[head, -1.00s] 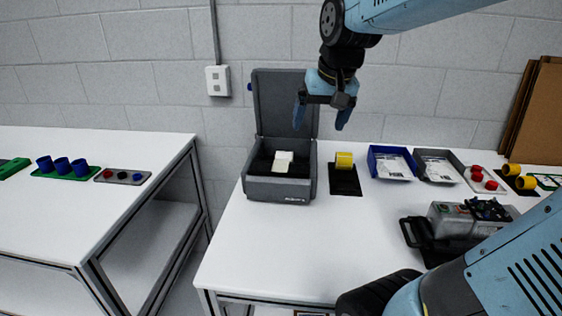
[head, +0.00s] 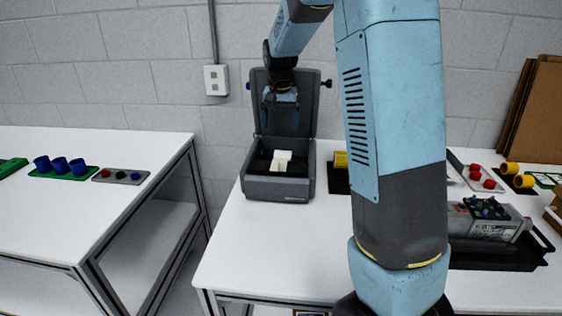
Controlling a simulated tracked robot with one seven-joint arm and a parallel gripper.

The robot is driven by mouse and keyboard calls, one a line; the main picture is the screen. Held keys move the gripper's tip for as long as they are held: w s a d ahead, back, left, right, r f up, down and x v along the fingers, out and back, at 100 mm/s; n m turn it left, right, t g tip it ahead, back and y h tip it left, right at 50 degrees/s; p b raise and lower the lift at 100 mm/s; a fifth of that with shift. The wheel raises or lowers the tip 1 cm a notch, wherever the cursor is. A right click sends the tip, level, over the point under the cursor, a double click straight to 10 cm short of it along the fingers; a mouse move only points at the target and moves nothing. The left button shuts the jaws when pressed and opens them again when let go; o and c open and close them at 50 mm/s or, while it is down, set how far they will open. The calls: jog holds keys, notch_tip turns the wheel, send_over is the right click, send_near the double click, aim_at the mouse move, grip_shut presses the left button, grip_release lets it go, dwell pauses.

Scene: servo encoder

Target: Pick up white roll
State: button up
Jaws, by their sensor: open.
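A white object (head: 281,161), which may be the white roll, lies in the dark interior of an open grey box (head: 279,190) on the right-hand table. It looks blocky and its exact shape is too small to tell. The box lid (head: 268,82) stands up at the back. My gripper (head: 281,122) is open and points down above the box, in front of the raised lid. It is apart from the white object and empty.
My arm hides part of the table right of the box. A yellow piece (head: 341,159) on a black mat shows beside it. A grey device (head: 487,222) sits on a black tray at the right. The table front left is clear. Blue cups (head: 61,165) stand on the left table.

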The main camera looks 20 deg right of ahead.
aim_at(283, 152)
jog(key=f, duration=0.3)
jog(key=w+f, duration=0.1)
jog(key=f, duration=0.5)
jog(key=shift+w+d, duration=0.2)
jog(key=shift+w, duration=0.05)
jog(key=shift+w+d+f, duration=0.1)
jog(key=shift+d+f, duration=0.05)
jog(key=shift+f, duration=0.75)
jog(key=shift+w+d+f, duration=0.1)
jog(key=shift+d+f, duration=0.05)
jog(key=shift+f, duration=0.7)
jog(key=shift+w+d+f, duration=0.1)
jog(key=shift+d+f, duration=0.05)
jog(key=shift+f, duration=0.75)
jog(key=shift+s, duration=0.1)
jog(key=shift+c, duration=0.3)
jog(key=c, duration=1)
